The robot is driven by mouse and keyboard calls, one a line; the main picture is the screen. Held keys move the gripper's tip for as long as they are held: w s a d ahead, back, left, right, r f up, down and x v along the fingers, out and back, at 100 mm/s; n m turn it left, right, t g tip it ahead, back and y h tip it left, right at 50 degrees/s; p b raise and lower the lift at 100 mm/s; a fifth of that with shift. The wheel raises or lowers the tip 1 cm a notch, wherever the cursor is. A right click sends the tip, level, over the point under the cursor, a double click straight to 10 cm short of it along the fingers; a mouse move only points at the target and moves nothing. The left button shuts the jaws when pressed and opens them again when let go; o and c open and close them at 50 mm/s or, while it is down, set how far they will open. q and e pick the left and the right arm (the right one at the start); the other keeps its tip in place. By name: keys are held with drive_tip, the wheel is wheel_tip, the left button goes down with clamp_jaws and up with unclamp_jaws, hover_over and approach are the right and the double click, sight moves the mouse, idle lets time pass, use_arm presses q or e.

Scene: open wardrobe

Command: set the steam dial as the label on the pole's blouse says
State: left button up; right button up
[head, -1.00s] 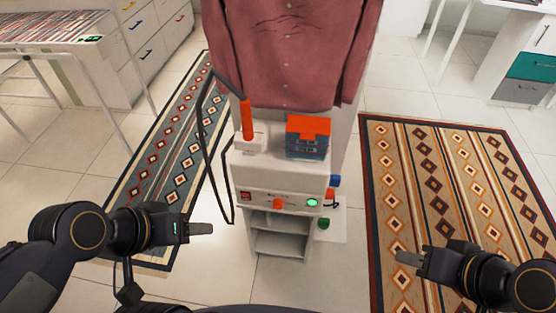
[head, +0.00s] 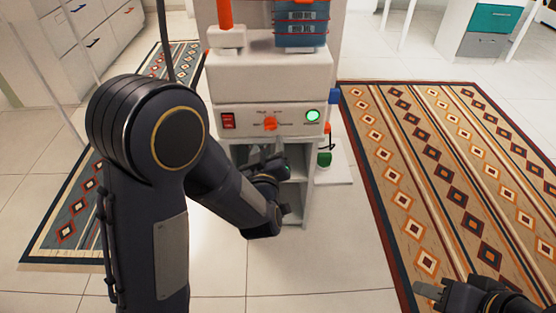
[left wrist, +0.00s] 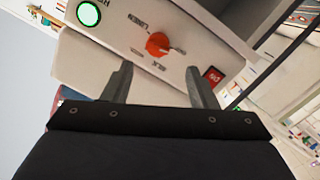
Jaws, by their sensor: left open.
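The steam dial is an orange knob (head: 270,124) on the white steamer's front panel (head: 246,122), with small words around it. In the left wrist view the dial (left wrist: 158,44) lies just beyond my fingertips, and "LINEN" and "SILK" can be read, upside down; its exact setting is unclear. My left gripper (head: 268,163) is in front of the steamer, below the dial; in the wrist view its two fingers (left wrist: 158,75) are apart with nothing between them. My right gripper (head: 425,291) is low at the right, its opening unclear. The blouse and its label are out of view now.
A red switch (head: 228,121) and a lit green button (head: 313,116) flank the dial. A blue box (head: 300,25) and an orange-handled tool (head: 225,15) stand on top. Open shelves lie below the panel. A patterned rug (head: 440,170) covers the floor at right.

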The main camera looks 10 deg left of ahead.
sight(270, 129)
use_arm(q)
drive_tip(key=shift+t, duration=0.3)
drive_tip(key=w, duration=0.2)
drive_tip(key=w+b, duration=0.1)
drive_tip(key=w, duration=0.2)
drive_tip(key=w+a, duration=0.1)
drive_tip(key=w, duration=0.1)
drive_tip(key=shift+w+f, duration=0.2)
drive_tip(key=shift+f, duration=0.1)
drive_tip(key=c, duration=0.9)
